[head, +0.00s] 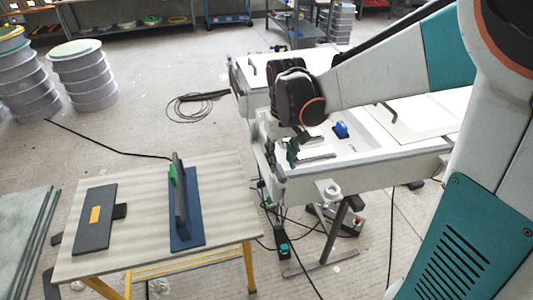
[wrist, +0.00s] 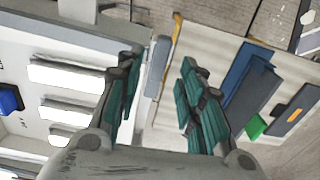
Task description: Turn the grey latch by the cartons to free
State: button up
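My gripper (head: 293,150) hangs over the near left corner of the white mould bench (head: 345,178). In the wrist view its two teal-padded fingers (wrist: 161,75) stand apart with nothing held between them. A grey bar (head: 319,157) lies by the fingers in the head view; I cannot tell whether it is the latch or part of my gripper. A black handle (head: 388,110) lies farther back on the bench. I see no cartons, and no grey latch that I can name surely. My arm hides part of the bench.
A wooden table (head: 145,190) with yellow legs stands left of the bench. It bears a dark panel with an orange patch (head: 95,214) and a blue board (head: 187,236) with a dark upright. A blue block (head: 341,129) sits on the bench. Cables lie on the floor.

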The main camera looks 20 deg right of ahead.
aim_at(281, 170)
jog(key=shift+f+b, duration=0.55)
jog(key=shift+f, duration=1.45)
jog(key=shift+c, duration=0.2)
grip_shut()
